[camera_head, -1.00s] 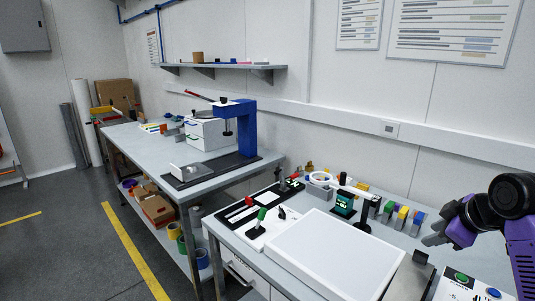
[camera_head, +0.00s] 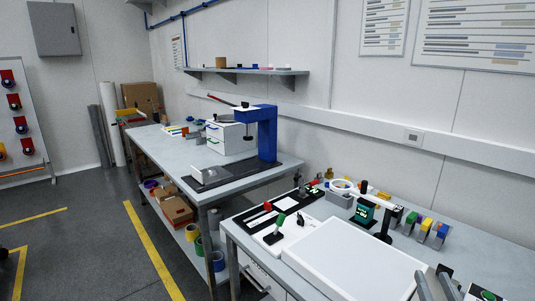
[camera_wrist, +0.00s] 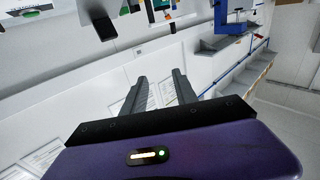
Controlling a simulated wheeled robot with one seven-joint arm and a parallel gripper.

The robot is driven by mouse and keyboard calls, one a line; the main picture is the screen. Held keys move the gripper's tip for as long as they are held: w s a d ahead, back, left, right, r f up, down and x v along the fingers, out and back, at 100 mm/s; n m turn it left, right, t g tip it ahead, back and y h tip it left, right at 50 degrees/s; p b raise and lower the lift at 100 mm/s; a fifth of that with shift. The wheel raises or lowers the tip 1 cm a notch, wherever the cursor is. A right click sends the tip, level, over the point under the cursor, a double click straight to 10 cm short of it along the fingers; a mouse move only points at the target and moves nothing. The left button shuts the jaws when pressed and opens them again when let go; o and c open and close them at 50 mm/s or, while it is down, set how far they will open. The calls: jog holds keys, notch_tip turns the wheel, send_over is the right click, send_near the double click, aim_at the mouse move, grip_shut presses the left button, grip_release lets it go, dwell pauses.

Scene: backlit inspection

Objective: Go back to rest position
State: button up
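My gripper (camera_head: 436,286) shows at the bottom edge of the head view, right of the white light panel. Only its two grey fingers are visible there; the purple body is out of view. In the wrist view my gripper (camera_wrist: 160,95) has its two dark fingers apart, with nothing between them. Behind the fingers is the pale wall with its printed sheets (camera_wrist: 110,110). The bench tools appear along the top of that view.
The white light panel (camera_head: 350,260) lies on the near bench. A magnifier stand (camera_head: 386,226) and coloured blocks (camera_head: 426,228) stand behind it. A blue press (camera_head: 267,135) stands on the far bench. The floor (camera_head: 95,250) at left is clear.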

jog(key=s+a+f+n+g+y, duration=0.1)
jog(key=s+a+f, duration=0.2)
jog(key=s, duration=0.9)
jog(key=s+a+f+g+y, duration=0.1)
jog(key=s+a, duration=0.5)
jog(key=s, duration=0.6)
jog(key=s+a+f+n+g+y, duration=0.1)
jog(key=s+a+f, duration=0.4)
jog(key=s, duration=0.7)
jog(key=shift+s+a+f+n+y, duration=0.3)
jog(key=shift+s+a+f+y, duration=0.15)
jog(key=shift+y, duration=0.25)
jog(key=shift+w+d, duration=0.1)
